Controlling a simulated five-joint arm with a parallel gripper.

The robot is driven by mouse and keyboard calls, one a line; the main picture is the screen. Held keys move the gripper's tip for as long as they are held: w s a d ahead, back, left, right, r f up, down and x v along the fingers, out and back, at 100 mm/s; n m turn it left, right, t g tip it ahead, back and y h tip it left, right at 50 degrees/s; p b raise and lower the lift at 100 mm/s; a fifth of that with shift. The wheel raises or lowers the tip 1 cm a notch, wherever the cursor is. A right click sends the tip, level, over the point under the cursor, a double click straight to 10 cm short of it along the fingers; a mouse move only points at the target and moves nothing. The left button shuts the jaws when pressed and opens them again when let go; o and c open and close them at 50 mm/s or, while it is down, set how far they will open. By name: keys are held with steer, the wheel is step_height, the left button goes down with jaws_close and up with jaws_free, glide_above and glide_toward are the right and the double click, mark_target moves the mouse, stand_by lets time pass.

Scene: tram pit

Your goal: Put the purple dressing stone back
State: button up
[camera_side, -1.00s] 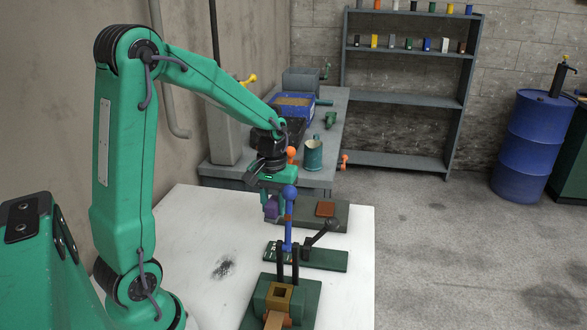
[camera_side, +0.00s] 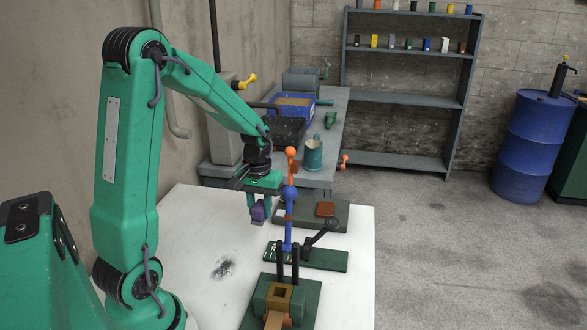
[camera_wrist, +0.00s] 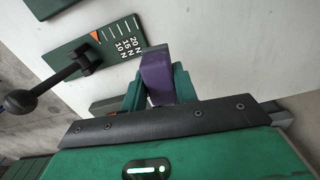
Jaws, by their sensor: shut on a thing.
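The purple dressing stone (camera_side: 258,210) is held between the fingers of my gripper (camera_side: 257,207), above the white table top. In the wrist view the purple stone (camera_wrist: 157,78) stands up between the two green fingers of my gripper (camera_wrist: 158,85). In the side view the stone hangs just left of the blue-knobbed lever (camera_side: 289,205), and its lower end looks clear of the table. Where the stone's own place is, I cannot tell from these frames.
A green base with a brown pad (camera_side: 325,210) lies behind the levers. A green scale plate with a black-knobbed lever (camera_side: 318,240) and a green fixture with a square-holed block (camera_side: 282,297) stand nearer. The white table (camera_side: 190,225) is bare at left, apart from a dark smudge.

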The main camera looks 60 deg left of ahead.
steer(key=a+f, duration=0.1)
steer(key=a, duration=0.1)
steer(key=a+f, duration=0.2)
steer(key=a, duration=0.1)
steer(key=a+f, duration=0.1)
steer(key=a, duration=0.1)
steer(key=shift+s+a+f, duration=0.15)
steer(key=shift+s+f, duration=0.05)
steer(key=shift+s, duration=0.2)
steer(key=shift+f, duration=1.75)
steer(key=shift+f, duration=0.2)
steer(key=o, duration=1)
steer(key=shift+c, duration=0.2)
step_height(320, 180, up, 8)
steer(key=shift+w+f, duration=0.1)
